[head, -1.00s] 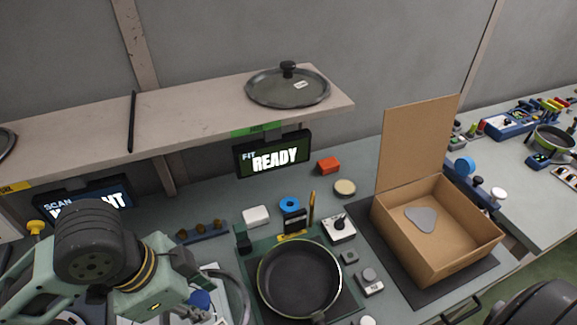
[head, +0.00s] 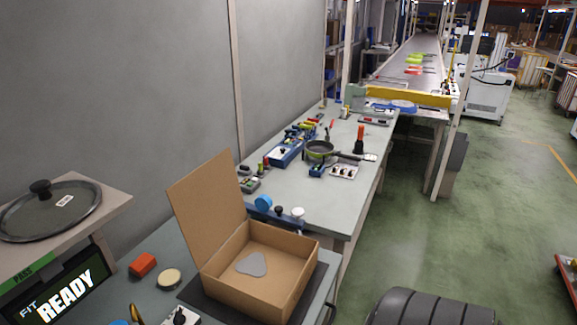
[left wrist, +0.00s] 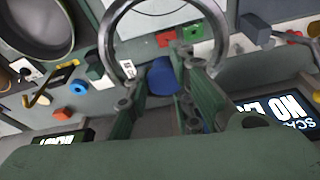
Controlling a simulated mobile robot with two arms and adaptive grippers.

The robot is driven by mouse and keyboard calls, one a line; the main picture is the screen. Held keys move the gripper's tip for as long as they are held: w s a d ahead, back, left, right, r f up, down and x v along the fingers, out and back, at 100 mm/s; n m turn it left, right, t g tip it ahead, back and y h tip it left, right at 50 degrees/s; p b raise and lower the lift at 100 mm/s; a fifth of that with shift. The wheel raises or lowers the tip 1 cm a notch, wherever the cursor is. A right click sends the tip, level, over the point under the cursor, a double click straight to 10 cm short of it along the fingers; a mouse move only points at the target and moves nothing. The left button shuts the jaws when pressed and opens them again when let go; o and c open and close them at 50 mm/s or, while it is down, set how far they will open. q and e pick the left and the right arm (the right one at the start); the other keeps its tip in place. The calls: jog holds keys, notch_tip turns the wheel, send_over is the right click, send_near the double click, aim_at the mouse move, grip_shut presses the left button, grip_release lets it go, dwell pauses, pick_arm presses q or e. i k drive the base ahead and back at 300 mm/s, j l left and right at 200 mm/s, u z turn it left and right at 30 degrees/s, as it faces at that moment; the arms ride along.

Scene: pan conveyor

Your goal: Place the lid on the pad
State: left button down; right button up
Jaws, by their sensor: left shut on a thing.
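A round clear lid with a steel rim (left wrist: 109,42) shows in the left wrist view. My left gripper (left wrist: 163,82) is shut with a blue knob-like piece (left wrist: 162,76) between its fingers, which seems to belong to this lid. The surface seen through the rim is grey and white, with red and green pieces beyond. Another lid (head: 50,213), glass with a black knob, lies on the shelf in the head view. A dark mat (head: 197,291) lies under the cardboard box; I cannot tell which surface is the pad. My right gripper is not in view.
The open cardboard box (head: 235,292) holds a grey insert (head: 252,264). A dark pan (left wrist: 38,25) is at upper left in the wrist view. A red block (head: 143,265) and round tin (head: 168,278) stand near the READY screen (head: 66,293). A second bench (head: 325,195) extends behind.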

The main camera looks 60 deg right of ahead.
aim_at(262, 266)
jog(key=l+z, duration=0.3)
jog(key=z, duration=0.15)
jog(key=i+l+z, duration=0.1)
jog(key=l+z, duration=0.15)
jog(key=z, duration=0.25)
jog(key=i+l+z, duration=0.15)
jog(key=z, duration=0.3)
jog(key=i+l, duration=0.2)
jog(key=l, duration=0.2)
